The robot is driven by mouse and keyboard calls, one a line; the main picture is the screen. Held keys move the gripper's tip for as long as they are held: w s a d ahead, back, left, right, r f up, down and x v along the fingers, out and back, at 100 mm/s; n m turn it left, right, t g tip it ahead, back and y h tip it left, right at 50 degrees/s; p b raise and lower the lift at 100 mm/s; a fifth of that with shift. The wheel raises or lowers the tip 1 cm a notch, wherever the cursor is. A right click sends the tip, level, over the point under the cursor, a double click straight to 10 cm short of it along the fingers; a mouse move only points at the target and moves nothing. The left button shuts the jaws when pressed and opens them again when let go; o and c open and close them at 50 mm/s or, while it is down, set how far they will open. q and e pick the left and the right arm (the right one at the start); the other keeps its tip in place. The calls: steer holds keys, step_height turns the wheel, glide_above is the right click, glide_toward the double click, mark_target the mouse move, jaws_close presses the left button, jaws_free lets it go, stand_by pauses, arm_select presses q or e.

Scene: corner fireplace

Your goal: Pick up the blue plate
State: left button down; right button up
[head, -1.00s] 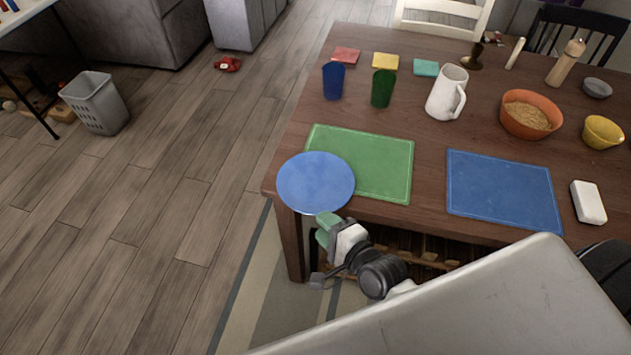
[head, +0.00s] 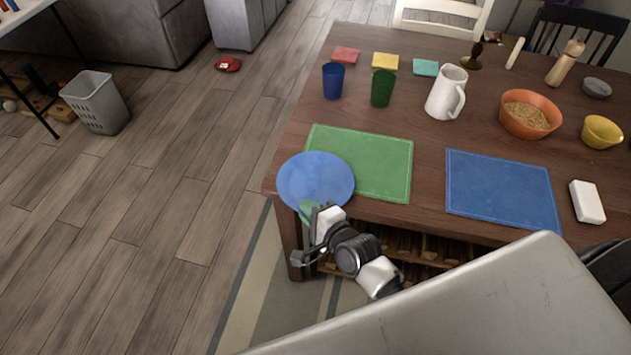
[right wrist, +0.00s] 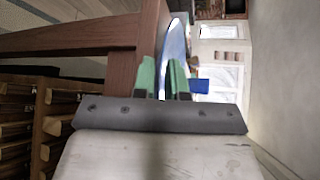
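The blue plate (head: 315,178) lies flat at the near left corner of the wooden table, partly over the green placemat (head: 375,165) and jutting past the table edge. My right gripper (head: 308,212) is at the plate's near rim, below the overhanging part. In the right wrist view, the green fingers (right wrist: 163,77) stand apart on either side of the plate's rim. The plate (right wrist: 175,45) shows edge-on between and beyond them; a small gap seems to remain. My left gripper is not in view.
The table (head: 430,140) also holds a blue placemat (head: 502,190), a blue cup (head: 333,80), a green cup (head: 382,88), a white pitcher (head: 446,95) and an orange bowl (head: 530,115).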

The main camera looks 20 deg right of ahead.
jaws_close()
steer(key=shift+r, duration=0.1)
steer(key=shift+r, duration=0.6)
step_height(320, 180, up, 3)
steer(key=shift+p, duration=0.35)
steer(key=d+r, duration=0.7)
steer(key=d, duration=0.5)
steer(key=s+a+r+m+t+h, duration=0.1)
steer(key=s+a+r+m+h, duration=0.2)
steer(key=s, duration=0.5)
steer(key=a+r+h, duration=0.1)
steer(key=a+r, duration=0.1)
steer(key=a, duration=0.1)
steer(key=shift+m+h+b, duration=0.35)
steer(key=shift+m+h, duration=0.05)
